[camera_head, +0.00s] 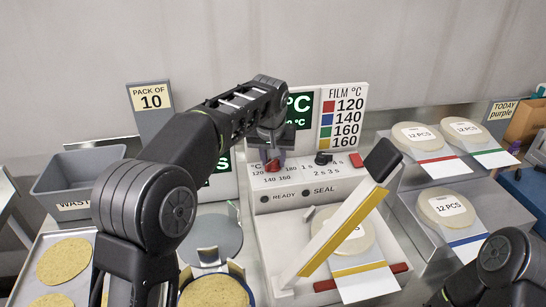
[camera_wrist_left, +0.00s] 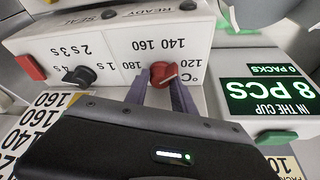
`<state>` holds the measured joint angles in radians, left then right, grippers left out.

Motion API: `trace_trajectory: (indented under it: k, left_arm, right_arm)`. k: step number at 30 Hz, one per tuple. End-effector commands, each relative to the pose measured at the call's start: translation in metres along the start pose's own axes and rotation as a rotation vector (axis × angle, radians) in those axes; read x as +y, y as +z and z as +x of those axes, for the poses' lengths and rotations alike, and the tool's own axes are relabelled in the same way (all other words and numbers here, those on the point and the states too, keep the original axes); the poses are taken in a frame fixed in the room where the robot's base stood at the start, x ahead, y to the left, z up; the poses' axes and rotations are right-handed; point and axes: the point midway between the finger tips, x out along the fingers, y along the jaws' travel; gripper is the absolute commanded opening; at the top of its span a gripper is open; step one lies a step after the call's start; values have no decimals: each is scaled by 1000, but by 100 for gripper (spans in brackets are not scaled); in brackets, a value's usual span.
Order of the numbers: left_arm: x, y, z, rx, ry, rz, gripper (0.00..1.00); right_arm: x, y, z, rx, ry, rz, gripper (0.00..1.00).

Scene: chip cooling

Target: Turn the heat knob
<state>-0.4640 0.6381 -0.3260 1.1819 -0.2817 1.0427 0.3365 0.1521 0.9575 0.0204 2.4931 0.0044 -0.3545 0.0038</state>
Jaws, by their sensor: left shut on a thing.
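The red heat knob (camera_head: 272,165) is on the white front panel of the sealer (camera_head: 310,184), among the printed marks 120, 140, 160 and 180. In the left wrist view the red knob (camera_wrist_left: 162,73) shows between my gripper's two purple-grey fingers. My left gripper (camera_wrist_left: 162,88) is shut on the knob from above; it also shows in the head view (camera_head: 271,150), partly hidden by its own arm. The knob's exact pointer setting is hard to read. My right arm shows only at the lower right; its gripper is out of view.
A black time knob (camera_head: 323,158) and a red button (camera_head: 356,160) sit right of the heat knob. The sealer's raised yellow-edged arm (camera_head: 342,232) stands in front. A film chart (camera_head: 341,118) stands behind. A grey waste bin (camera_head: 75,180) is at left.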

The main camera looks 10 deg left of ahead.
Motion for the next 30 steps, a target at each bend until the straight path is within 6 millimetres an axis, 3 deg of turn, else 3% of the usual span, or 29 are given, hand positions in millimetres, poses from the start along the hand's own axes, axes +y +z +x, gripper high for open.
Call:
trace_trajectory:
  k: [30]
  left_arm:
    - [6,-2,0,-2,-360,-854,0]
  right_arm:
    - [-16,5,-59,-20,20,13,36]
